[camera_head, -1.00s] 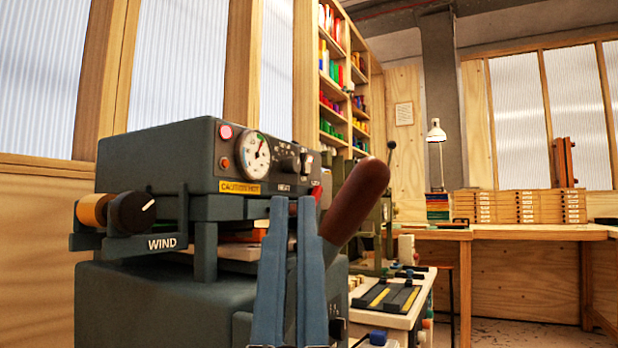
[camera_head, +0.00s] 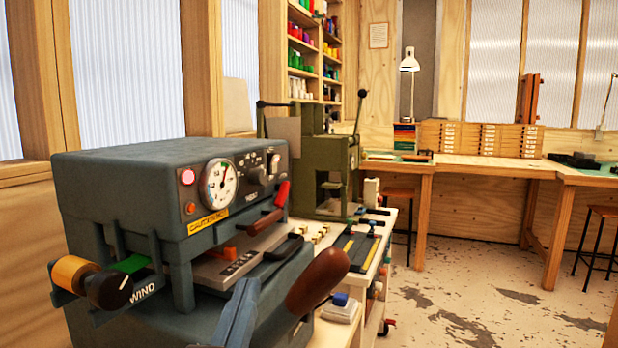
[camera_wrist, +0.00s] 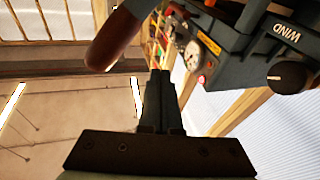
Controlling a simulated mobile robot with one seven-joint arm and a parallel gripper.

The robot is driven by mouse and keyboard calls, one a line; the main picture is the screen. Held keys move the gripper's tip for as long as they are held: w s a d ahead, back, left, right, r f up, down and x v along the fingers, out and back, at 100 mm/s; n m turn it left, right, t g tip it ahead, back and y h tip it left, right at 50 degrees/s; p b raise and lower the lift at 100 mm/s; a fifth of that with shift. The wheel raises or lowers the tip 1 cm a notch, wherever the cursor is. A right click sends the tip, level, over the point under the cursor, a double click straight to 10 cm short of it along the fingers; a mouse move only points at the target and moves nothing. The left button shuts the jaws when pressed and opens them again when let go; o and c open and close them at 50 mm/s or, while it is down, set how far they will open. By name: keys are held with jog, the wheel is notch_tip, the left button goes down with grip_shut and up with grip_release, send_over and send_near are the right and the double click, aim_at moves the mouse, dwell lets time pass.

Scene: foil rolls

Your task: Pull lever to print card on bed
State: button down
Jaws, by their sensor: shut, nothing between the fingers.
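The hot-foil machine (camera_head: 120,190) is a dark grey press at the left, with a dial, a lit red lamp and a winding knob. Its lever has a brown rounded handle (camera_head: 318,281) at the front right, tilted up to the right. In the wrist view the handle (camera_wrist: 113,42) is up and left of my fingertips. The bed (camera_head: 270,242) lies under the head; I cannot make out a card on it. A dark lettered block (camera_head: 240,263) shows there.
A green press (camera_head: 313,165) stands behind on the same bench. A wooden table (camera_head: 465,165) is farther back. Open floor lies to the right.

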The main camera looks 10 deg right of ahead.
jog(key=s+r+n+g+h+p, duration=0.1)
jog(key=s+r+g+h+p, duration=0.4)
jog(key=p, duration=2.4)
notch_tip(320, 180, up, 4)
jog(key=shift+s+a+r+g, duration=0.25)
jog(key=shift+s+g, duration=0.15)
jog(key=shift+s, duration=0.25)
jog(key=shift+f, duration=0.1)
jog(key=w+d+f+p, duration=0.4)
jog(key=w+d+p, duration=0.1)
jog(key=w+d, duration=0.2)
jog(key=shift+w+d+f+p, duration=0.15)
jog(key=shift+w+d+p, duration=0.15)
jog(key=shift+w+p, duration=0.1)
